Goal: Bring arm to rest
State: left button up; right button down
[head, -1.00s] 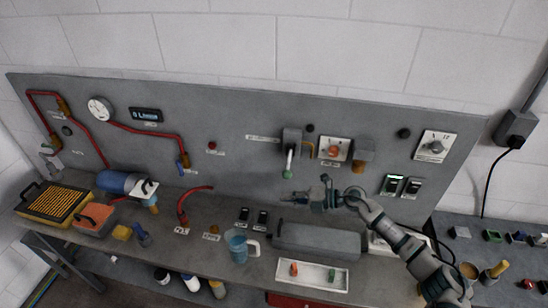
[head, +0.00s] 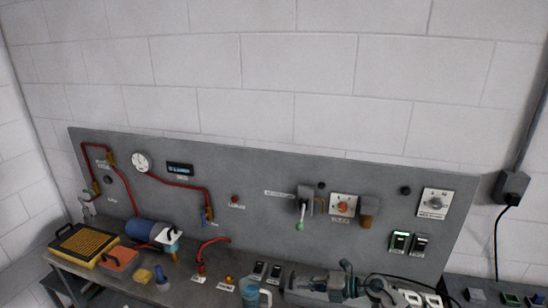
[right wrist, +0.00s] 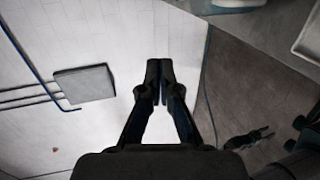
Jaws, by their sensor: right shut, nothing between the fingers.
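My left gripper is not in view.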

jog(key=s+a+r+m+t+y, duration=0.1)
jog(key=s+a+m+t+y, duration=0.15)
jog(key=a+m+t, duration=0.4)
jog(key=s+d+f+m+t+h, duration=0.2)
jog(key=s+d+f+m+h, duration=0.35)
jog(key=f+m+h, duration=0.35)
jog(key=s+d+f+m+t+h, duration=0.2)
jog(key=s+d+f+m+h, duration=0.35)
jog(key=m, duration=0.55)
jog(key=s+d+f+m+g+h, duration=0.15)
jog(key=s+f+g, duration=0.25)
jog(key=s, duration=0.4)
jog(key=s+d+f+m+g, duration=0.1)
jog(key=s+d+f+g, duration=0.3)
jog(key=s, duration=0.4)
jog(key=s+d+f+m+g+h, duration=0.15)
jog(key=s+f+g, duration=0.3)
jog(key=s, duration=0.45)
notch_tip(320, 180, down, 27)
jog(key=s, duration=0.2)
jog(key=s+d+f+g, duration=0.1)
jog(key=s+d+f, duration=0.2)
jog(key=s+f, duration=1.3)
jog(key=shift+s+g+y, duration=0.3)
jog(key=shift+s, duration=0.3)
jog(key=shift+d+f+n, duration=0.1)
jog(key=shift+n, duration=0.15)
